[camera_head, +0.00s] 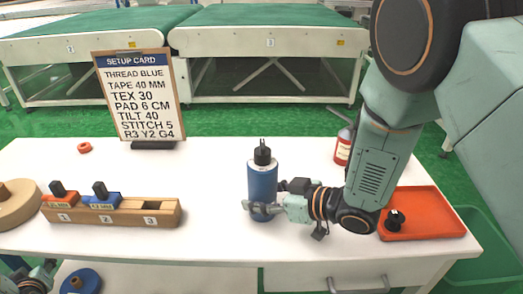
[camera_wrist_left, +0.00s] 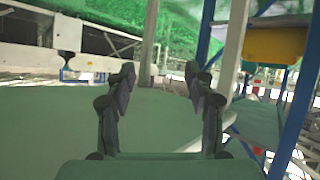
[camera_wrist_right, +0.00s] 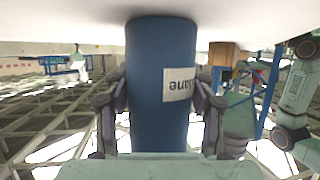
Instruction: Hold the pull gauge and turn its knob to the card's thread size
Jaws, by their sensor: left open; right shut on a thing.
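The setup card (camera_head: 134,95) stands upright at the back left of the white table and reads TEX 30, with THREAD BLUE above. My right gripper (camera_head: 264,206) is shut around the lower part of an upright blue bottle (camera_head: 262,182) with a black top. The bottle also fills the middle of the right wrist view (camera_wrist_right: 160,60), between both fingers, with a white label partly readable. I cannot pick out a pull gauge for certain; a small black knobbed thing (camera_head: 396,219) lies in the orange tray. My left gripper (camera_wrist_left: 160,85) is open and empty, low at the table's left.
A wooden block (camera_head: 110,217) with numbered slots holds orange and blue pieces. A red bottle (camera_head: 343,147) stands behind my right arm. The orange tray (camera_head: 432,215) is at the right. An orange ring (camera_head: 84,147) lies at back left. The table's middle front is clear.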

